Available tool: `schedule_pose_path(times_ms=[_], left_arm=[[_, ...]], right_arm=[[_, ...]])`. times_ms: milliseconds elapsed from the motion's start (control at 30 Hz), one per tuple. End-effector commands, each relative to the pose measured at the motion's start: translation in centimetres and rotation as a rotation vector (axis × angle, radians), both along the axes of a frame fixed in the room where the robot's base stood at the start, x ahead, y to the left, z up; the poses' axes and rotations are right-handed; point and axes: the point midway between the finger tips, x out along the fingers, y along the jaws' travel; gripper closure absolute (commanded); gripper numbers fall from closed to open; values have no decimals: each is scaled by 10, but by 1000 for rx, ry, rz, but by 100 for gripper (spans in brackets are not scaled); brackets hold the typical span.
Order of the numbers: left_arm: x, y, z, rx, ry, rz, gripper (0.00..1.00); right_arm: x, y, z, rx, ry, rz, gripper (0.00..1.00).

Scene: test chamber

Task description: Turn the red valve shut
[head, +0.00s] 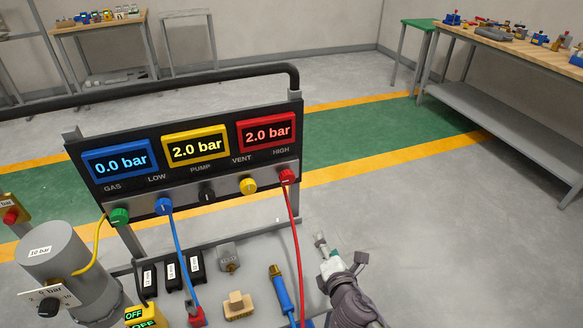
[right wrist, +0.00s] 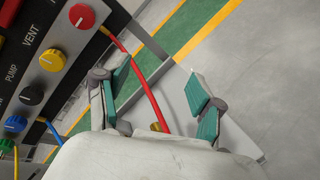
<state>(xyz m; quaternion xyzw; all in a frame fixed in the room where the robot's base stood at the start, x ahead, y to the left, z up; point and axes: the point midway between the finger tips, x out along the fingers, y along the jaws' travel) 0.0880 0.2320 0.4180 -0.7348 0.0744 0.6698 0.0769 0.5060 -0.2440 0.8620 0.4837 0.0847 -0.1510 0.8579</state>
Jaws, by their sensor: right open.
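The red valve (head: 288,177) is a round knob at the right end of the grey strip, below the word HIGH. A red hose (head: 296,235) hangs down from it. In the right wrist view the red valve (right wrist: 81,16) is at the upper left, outside the fingers. My right gripper (head: 340,252) is open and empty, below and to the right of the valve, apart from it. In the right wrist view, the red hose (right wrist: 148,90) shows between the open fingers (right wrist: 160,88); I cannot tell its depth. My left gripper is not in view.
Yellow (head: 248,185), black (head: 207,197), blue (head: 164,206) and green (head: 119,216) knobs line the strip. The blue display (head: 121,163) reads 0.0 bar; the yellow (head: 196,149) and red (head: 267,133) ones read 2.0 bar. A grey cylinder (head: 62,262) stands left.

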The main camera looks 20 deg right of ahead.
Motion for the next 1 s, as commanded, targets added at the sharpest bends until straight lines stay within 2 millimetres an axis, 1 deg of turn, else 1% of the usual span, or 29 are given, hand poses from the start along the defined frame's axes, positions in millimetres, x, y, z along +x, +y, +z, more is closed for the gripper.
schedule_pose_path(times_ms=[33,100,200,300,433,533,800,1000], left_arm=[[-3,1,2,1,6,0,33],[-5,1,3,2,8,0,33],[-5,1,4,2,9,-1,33],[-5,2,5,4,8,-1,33],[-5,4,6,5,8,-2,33],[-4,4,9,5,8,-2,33],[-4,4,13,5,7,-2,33],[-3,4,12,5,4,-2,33]], right_arm=[[13,6,21,-157,-53,79,33],[25,16,44,-365,-115,172,33],[35,30,66,-597,-183,265,33],[40,37,76,-725,-218,310,33],[49,40,79,-762,-228,322,33],[63,40,79,-759,-227,320,33],[121,42,79,-754,-225,318,33],[157,43,77,-753,-225,317,33]])
